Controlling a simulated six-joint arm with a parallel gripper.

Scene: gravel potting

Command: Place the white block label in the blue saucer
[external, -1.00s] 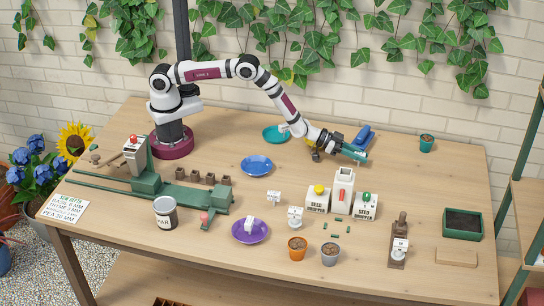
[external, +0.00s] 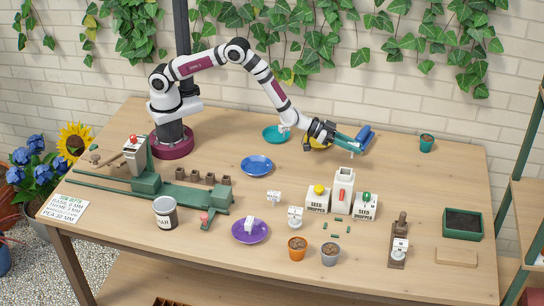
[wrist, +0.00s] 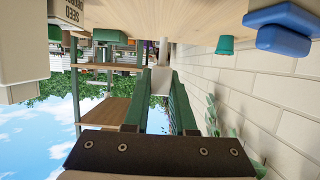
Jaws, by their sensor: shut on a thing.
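My gripper (external: 359,145) is at the back right of the table, above it, beside the blue sponge-like thing. Its green fingers (wrist: 160,85) are shut on a small pale white block (wrist: 160,80) in the wrist view; the fingers hide part of it, and no lettering shows. The blue saucer (external: 256,173) lies empty on the table, left of the gripper and nearer the arm's base.
A yellow saucer (external: 327,144) sits partly behind my gripper. Seed hoppers (external: 318,200) stand in front of my gripper. A blue sponge-like thing (external: 364,134) and a teal pot (external: 426,143) are to the right.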

